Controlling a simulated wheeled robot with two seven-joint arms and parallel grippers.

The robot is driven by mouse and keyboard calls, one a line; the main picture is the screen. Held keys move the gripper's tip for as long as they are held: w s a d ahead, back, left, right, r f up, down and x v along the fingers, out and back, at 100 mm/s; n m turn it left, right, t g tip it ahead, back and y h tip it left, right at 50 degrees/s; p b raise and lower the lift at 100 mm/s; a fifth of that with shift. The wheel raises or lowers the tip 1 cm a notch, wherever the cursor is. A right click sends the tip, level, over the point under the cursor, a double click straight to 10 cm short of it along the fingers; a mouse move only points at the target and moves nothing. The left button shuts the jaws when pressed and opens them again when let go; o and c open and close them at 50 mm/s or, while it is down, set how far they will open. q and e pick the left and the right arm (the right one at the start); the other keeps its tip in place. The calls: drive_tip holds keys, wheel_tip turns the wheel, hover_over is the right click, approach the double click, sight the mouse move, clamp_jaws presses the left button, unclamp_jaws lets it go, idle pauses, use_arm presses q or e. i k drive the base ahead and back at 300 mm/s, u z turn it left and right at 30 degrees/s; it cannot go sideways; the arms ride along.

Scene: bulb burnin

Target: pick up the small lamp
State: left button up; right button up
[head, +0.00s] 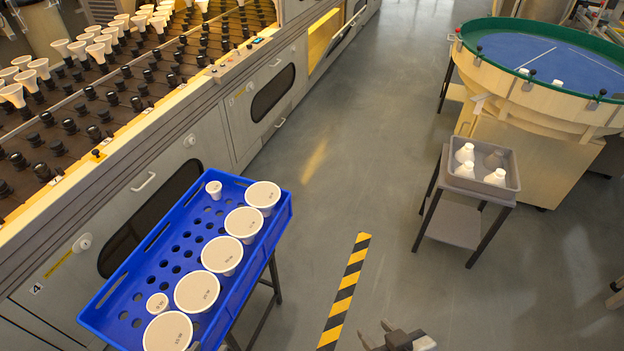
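Two small white lamps stand in the blue crate (118,289). One small lamp (214,188) is at the crate's far end, and the other small lamp (157,303) is near its left near side. Several larger lamps, such as this one (222,254), stand in a row along the crate's right side. One gripper, which I take as my right (378,334), shows at the bottom edge, well right of the crate and touching no lamp. It is cut off, so its opening is unclear. My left gripper is not in view.
A grey bin (487,190) with several white lamps stands on a small table (449,222) at right. Behind it is a round blue-topped, green-rimmed table (548,62). A long machine with lamp sockets (135,110) runs along the left. Striped floor tape (346,290) crosses clear floor.

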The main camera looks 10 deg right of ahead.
sight(213, 188)
drive_tip(key=z, duration=0.75)
drive_tip(key=i, duration=2.8)
drive_tip(key=u, duration=1.4)
drive_tip(key=i, duration=1.05)
drive_tip(key=u, duration=0.8)
